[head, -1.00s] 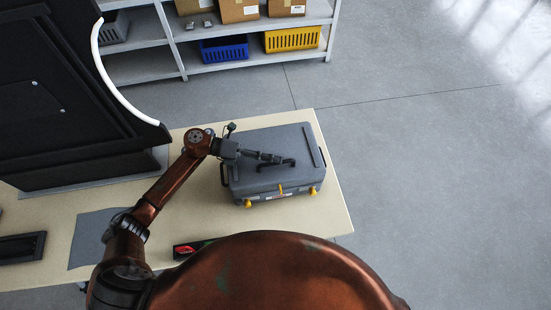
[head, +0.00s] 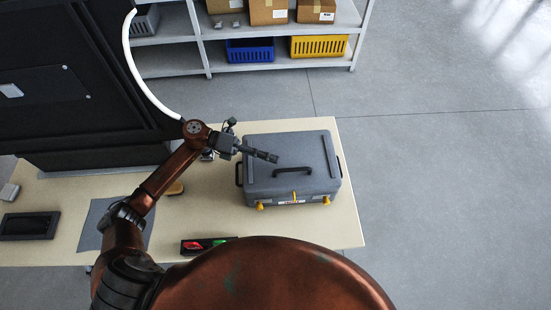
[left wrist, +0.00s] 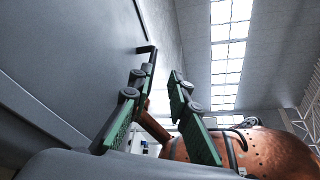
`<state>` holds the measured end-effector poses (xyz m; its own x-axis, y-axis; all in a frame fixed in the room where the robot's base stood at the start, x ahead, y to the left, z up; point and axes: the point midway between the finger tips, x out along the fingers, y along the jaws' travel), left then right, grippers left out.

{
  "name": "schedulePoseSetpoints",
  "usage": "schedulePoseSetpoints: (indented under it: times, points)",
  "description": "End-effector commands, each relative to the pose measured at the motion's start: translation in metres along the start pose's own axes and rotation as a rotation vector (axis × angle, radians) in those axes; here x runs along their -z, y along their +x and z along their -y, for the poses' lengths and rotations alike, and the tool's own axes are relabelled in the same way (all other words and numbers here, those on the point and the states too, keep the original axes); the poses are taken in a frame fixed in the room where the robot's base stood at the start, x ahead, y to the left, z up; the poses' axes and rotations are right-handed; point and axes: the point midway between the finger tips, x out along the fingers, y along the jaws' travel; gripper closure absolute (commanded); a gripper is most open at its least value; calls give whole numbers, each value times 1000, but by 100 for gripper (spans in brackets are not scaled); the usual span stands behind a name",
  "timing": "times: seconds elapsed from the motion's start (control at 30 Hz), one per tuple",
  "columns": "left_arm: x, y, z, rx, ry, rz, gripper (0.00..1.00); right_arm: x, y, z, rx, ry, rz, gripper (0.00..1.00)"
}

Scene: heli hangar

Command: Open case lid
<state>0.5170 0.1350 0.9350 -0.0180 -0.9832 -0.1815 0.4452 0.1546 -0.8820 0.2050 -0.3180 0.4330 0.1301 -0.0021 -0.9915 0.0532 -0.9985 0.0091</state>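The grey case (head: 265,185) stands on the table with its lid (head: 315,150) down. My left gripper (head: 275,158) is over the left part of the lid, behind and left of the handle. In the left wrist view its green-padded fingers (left wrist: 163,75) are apart with nothing between them; a grey surface fills the left side. My right gripper is out of view.
The table (head: 210,215) also holds a tray with red and green items (head: 207,244), a dark tray (head: 30,225) and a grey mat (head: 98,225). A large black panel (head: 70,60) stands at the left. Shelves (head: 270,57) with boxes are behind. Floor right of the table is clear.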

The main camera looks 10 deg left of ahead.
Motion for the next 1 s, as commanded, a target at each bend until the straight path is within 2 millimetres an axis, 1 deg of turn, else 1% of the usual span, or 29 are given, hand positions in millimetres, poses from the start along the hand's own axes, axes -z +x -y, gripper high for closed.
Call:
schedulePoseSetpoints:
  times: [0.1,0.27,0.53,0.67,1.0]
  points:
    - [1,-8,-1,-1,-1,-1,83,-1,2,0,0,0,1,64]
    - [1,-13,0,-1,0,-1,83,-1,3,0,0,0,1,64]
    - [0,-14,0,-1,1,0,83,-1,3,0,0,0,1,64]
    - [0,-14,-1,-1,0,0,83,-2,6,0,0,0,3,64]
    - [0,-14,0,-1,1,1,83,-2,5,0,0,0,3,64]
